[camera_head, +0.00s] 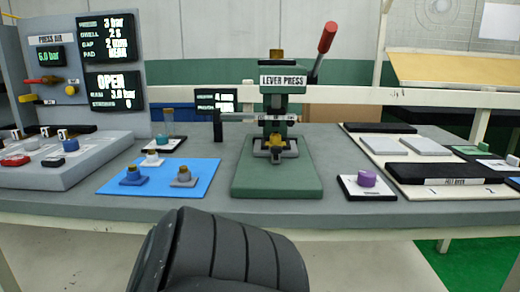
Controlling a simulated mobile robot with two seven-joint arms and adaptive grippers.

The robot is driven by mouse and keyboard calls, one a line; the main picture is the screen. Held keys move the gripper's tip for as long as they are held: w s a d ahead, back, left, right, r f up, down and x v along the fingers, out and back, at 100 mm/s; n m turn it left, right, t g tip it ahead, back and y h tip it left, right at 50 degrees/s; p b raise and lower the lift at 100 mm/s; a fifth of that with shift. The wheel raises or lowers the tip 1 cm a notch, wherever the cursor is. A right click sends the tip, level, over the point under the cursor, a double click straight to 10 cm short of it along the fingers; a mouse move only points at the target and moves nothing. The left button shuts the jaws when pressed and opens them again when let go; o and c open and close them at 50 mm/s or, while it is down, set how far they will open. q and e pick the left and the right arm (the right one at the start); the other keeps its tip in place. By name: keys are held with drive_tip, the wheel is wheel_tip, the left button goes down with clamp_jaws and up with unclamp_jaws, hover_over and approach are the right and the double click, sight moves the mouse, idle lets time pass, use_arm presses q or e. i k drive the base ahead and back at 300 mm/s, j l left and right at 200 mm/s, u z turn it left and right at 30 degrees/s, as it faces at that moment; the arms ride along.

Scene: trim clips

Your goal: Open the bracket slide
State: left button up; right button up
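A green lever press (276,180) stands at the middle of the bench, with a red-tipped lever (326,40) raised to the upper right. A grey horizontal bar with a small label (258,117) crosses the press column and reaches left to a dark post (217,125). It may be the bracket slide, but I cannot tell, nor whether it is open. A small grey fixture with a brass-coloured part (276,148) sits under the press head. Neither of my grippers is in view. A dark ribbed part of my own body fills the bottom centre.
A blue mat (160,187) with small knobbed pieces lies left of the press. A grey control box (60,165) and a panel reading OPEN (113,88) stand further left. A purple-topped piece (367,179) and a tray with dark foam and grey plates (448,189) lie right.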

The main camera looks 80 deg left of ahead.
sight(260, 151)
drive_tip(key=u, duration=2.8)
drive_tip(key=k+l, duration=0.1)
drive_tip(key=k+u, duration=0.05)
